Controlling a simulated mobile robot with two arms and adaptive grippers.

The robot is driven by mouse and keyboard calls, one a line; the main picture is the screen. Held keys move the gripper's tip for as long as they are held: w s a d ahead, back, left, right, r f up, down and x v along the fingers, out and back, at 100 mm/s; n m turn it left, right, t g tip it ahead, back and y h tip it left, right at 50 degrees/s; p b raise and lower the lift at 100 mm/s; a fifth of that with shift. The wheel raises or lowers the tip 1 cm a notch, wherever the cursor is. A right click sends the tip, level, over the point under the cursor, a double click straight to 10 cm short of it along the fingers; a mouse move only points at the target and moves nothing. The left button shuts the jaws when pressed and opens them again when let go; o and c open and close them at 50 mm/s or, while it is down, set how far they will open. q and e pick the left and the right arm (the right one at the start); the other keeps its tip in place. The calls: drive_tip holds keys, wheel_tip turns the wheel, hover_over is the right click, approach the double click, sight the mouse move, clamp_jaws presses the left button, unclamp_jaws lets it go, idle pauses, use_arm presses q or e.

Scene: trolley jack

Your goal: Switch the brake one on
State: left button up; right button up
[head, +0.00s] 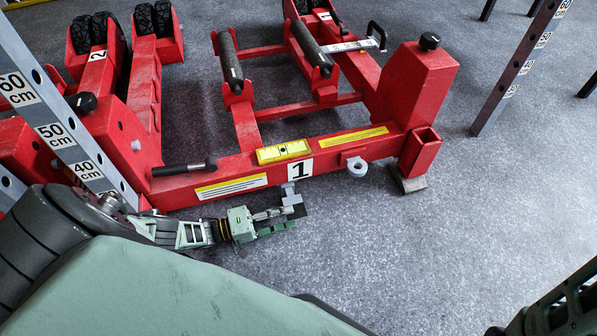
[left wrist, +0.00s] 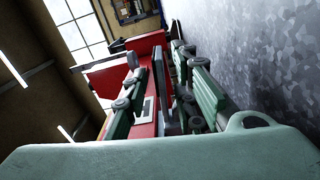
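The red trolley jack marked 1 (head: 226,172) stands on the grey floor in the head view. Below its number plate (head: 300,168) a small grey lever-like part (head: 292,194) sticks out; I take it for brake one, but cannot tell its setting. My left gripper (head: 291,217) is low in front of the jack, right at this part, its fingers apart. In the left wrist view the green fingers (left wrist: 168,95) are spread, with a grey upright piece (left wrist: 159,80) seen between them. Contact is unclear.
A second red jack marked 2 (head: 100,60) stands at the left. Measuring posts (head: 75,150) and (head: 515,68) rise at both sides. A black handle (head: 180,169) and a grey ring (head: 357,167) sit on the front beam. Floor at the right (head: 440,240) is clear.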

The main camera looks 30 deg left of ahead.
sight(297, 210)
use_arm(q)
drive_tip(key=shift+x, duration=2)
clamp_jaws()
